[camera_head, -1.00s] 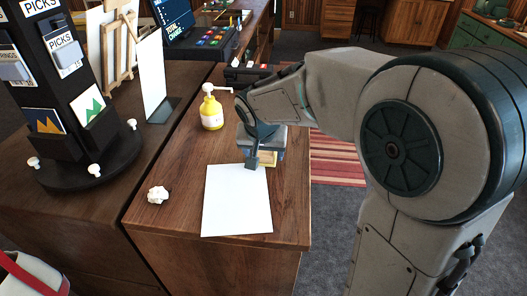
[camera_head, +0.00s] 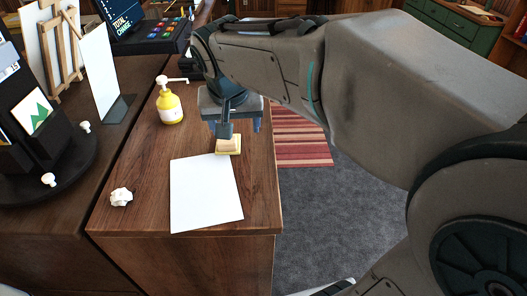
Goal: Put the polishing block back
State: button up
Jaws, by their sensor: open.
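The polishing block (camera_head: 228,146) is a small tan piece on the wooden counter, just beyond the upper right corner of a white paper sheet (camera_head: 204,194). It appears to rest on a yellowish pad or base; I cannot tell whether that is part of it. My gripper (camera_head: 236,128) is open and points down over the block, with one dark finger in front and blue parts at the sides. The near finger covers part of the block's top. I cannot tell whether the fingers touch it.
A yellow pump bottle (camera_head: 170,104) stands left of my gripper. A crumpled white paper ball (camera_head: 121,197) lies left of the sheet. A dark picks stand (camera_head: 40,150) and a cash register (camera_head: 150,35) are on the left. The counter's (camera_head: 259,205) right edge is close to the block.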

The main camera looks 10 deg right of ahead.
jog(key=s+d+f+n, duration=0.1)
jog(key=s+d+f, duration=0.3)
jog(key=s, duration=0.3)
jog(key=s+d+f, duration=0.4)
jog(key=s+d, duration=0.1)
jog(key=s, duration=0.2)
jog(key=shift+f+n+g+y, duration=0.3)
jog(key=shift+n+g+y, duration=0.1)
